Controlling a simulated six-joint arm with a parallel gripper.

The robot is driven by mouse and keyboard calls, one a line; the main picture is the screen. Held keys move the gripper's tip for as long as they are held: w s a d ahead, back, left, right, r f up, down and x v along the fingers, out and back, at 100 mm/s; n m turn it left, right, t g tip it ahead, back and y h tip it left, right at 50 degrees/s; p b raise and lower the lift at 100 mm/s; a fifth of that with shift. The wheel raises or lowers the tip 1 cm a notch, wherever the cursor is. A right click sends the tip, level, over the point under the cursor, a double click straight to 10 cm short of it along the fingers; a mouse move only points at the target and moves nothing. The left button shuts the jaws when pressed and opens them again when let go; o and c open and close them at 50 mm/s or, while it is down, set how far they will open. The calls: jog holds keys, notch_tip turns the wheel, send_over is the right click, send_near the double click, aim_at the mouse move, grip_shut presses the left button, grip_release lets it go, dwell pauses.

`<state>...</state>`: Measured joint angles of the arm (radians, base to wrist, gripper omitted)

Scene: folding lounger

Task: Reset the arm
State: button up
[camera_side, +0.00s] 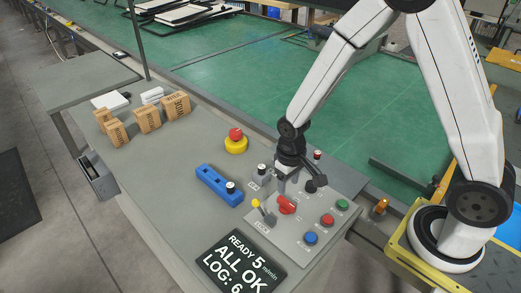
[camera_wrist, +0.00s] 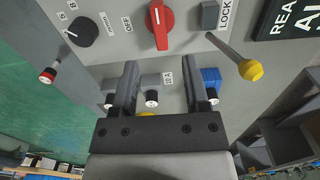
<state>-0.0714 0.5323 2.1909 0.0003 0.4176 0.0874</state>
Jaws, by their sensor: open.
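My gripper (camera_side: 284,184) is over the grey control panel (camera_side: 312,242), with its jaws pointing down. In the wrist view my gripper (camera_wrist: 160,68) has its two dark fingers apart, with nothing held between them. A small grey block with a black and white knob (camera_wrist: 152,98) shows in the gap, below the fingers; I cannot tell its distance. The red rotary switch (camera_side: 286,204) is just in front of the gripper and also shows in the wrist view (camera_wrist: 160,25). A lever with a yellow knob (camera_side: 256,203) is left of it, near the LOCK label.
Red (camera_side: 327,219), green (camera_side: 342,204) and blue (camera_side: 311,237) buttons are on the panel. A screen (camera_side: 240,265) reads READY and ALL OK. A yellow-based red stop button (camera_side: 236,143), a blue block (camera_side: 213,183) and several cartons (camera_side: 147,119) stand on the grey table.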

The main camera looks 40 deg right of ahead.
jog(key=shift+r, duration=0.25)
jog(key=shift+s+d+r, duration=0.15)
jog(key=shift+s+r, duration=0.05)
jog(key=shift+r, duration=0.25)
jog(key=s+d+r+t, duration=0.2)
jog(key=s+r, duration=0.4)
jog(key=r, duration=0.2)
jog(key=shift+s+t, duration=0.25)
jog(key=shift+t, duration=0.05)
jog(key=shift+d, duration=0.1)
dwell(0.8)
